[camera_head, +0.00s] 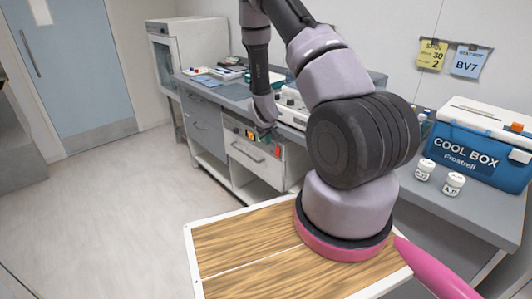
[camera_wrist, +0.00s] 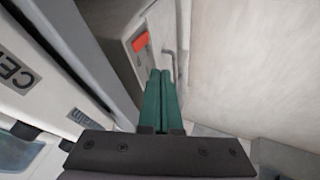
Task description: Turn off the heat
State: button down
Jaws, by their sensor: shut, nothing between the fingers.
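My gripper (camera_wrist: 160,76) has dark green fingers that are shut together with nothing between them. I cannot tell whether the fingers touch the panel. In the head view, my gripper (camera_head: 266,134) is low in front of the counter's cabinet, by a panel with small coloured parts (camera_head: 250,135). The arm partly hides this area. No part is clearly readable as a heat control.
A pale device with a label starting "CEN" (camera_wrist: 18,72) is close on the left in the wrist view. The grey counter (camera_head: 232,92) carries equipment, white jars (camera_head: 454,184) and a blue cool box (camera_head: 470,150). The floor (camera_head: 120,205) at left is clear.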

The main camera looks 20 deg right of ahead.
aim_at(275, 153)
jog(key=shift+a+f+n, duration=0.15)
jog(key=shift+f+n, duration=0.15)
jog(key=shift+f, duration=1.05)
jog(key=shift+w+d+f, duration=1.05)
jog(key=shift+d+f, duration=0.05)
jog(key=shift+f, duration=0.4)
jog(key=shift+w+d+f, duration=1.05)
jog(key=shift+d+f, duration=0.05)
jog(key=shift+f, duration=0.35)
jog(key=shift+w+d+f, duration=1.05)
jog(key=shift+d+f, duration=0.05)
jog(key=shift+f, duration=0.4)
